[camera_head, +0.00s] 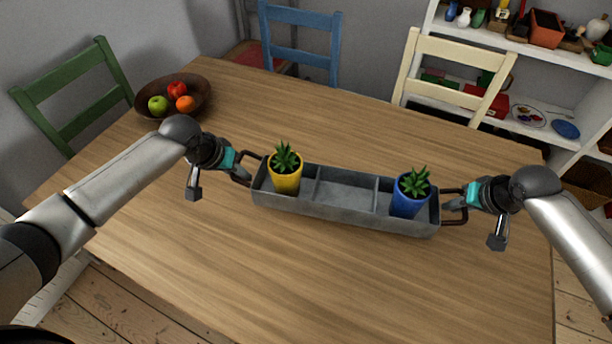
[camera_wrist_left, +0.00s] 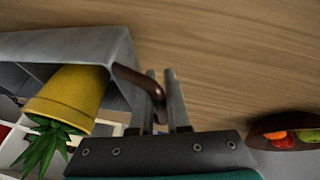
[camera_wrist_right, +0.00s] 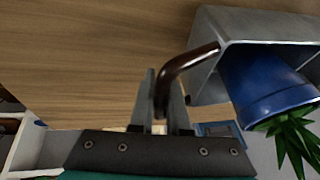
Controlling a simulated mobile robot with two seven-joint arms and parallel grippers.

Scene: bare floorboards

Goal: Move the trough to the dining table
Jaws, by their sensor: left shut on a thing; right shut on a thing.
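The grey metal trough (camera_head: 345,189) is over the middle of the wooden dining table (camera_head: 330,285); I cannot tell whether it touches the top. It has three compartments. A plant in a yellow pot (camera_head: 286,180) stands in the left one, a plant in a blue pot (camera_head: 407,203) in the right one, and the middle one is empty. My left gripper (camera_head: 240,170) is shut on the trough's left brown handle, clear in the left wrist view (camera_wrist_left: 135,80). My right gripper (camera_head: 466,199) is shut on the right handle, clear in the right wrist view (camera_wrist_right: 185,66).
A brown fruit bowl (camera_head: 150,103) with fruit stands at the table's back left corner. Green (camera_head: 75,95), blue (camera_head: 300,38) and cream (camera_head: 455,68) chairs stand around the table. White shelves (camera_head: 570,62) stand behind at the right. The table's front is clear.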

